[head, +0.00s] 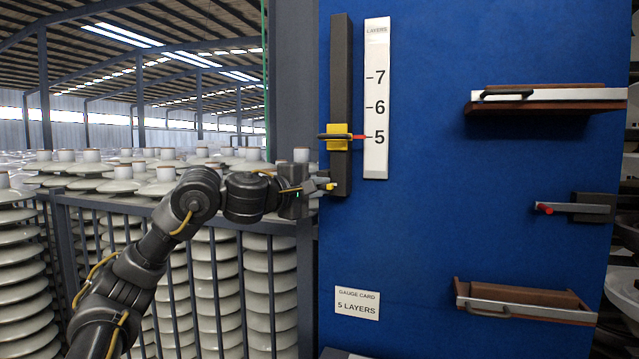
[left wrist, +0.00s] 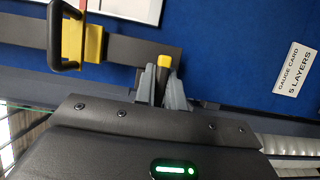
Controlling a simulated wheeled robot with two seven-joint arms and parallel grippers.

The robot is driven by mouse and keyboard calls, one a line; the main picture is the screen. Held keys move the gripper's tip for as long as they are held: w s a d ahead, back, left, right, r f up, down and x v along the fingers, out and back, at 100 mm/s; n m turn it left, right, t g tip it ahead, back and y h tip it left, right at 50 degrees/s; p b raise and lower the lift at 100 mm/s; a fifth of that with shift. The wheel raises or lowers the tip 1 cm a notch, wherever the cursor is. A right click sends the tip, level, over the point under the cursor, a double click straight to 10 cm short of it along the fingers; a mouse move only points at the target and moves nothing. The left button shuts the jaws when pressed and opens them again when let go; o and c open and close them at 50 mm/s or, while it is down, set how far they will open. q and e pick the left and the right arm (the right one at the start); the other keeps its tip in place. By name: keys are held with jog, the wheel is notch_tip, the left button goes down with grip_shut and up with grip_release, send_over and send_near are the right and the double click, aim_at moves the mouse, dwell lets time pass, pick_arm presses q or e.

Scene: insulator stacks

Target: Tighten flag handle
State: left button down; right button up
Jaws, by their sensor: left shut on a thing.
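The flag handle (left wrist: 164,62), a small piece with a yellow end, is at the lower end of the dark vertical rail (head: 341,80). Its yellow tip also shows in the head view (head: 331,186). My left gripper (head: 312,187) reaches in from the left and is shut on it; in the left wrist view the grey fingers (left wrist: 163,85) close around it and hide most of it. Above it on the rail sits a yellow slider (head: 338,137) with a black loop handle and a red pointer at 5 on the white scale (head: 376,120). My right gripper is not in view.
A gauge card (head: 357,303) reading "5 LAYERS" is on the blue panel (head: 430,220). Two shelf-like fixtures (head: 545,97) (head: 525,300) and a red-tipped latch (head: 575,208) stick out at right. Insulator stacks (head: 200,270) stand behind bars at left.

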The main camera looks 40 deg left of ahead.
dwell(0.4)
pick_arm(q)
jog(key=c, duration=1.5)
grip_release()
jog(key=shift+s, duration=0.3)
jog(key=s+b, duration=0.1)
jog(key=s, duration=0.2)
jog(key=s+b, duration=0.1)
jog(key=s, duration=0.2)
jog(key=s+b, duration=0.1)
jog(key=s, duration=0.3)
jog(key=shift+a, duration=0.35)
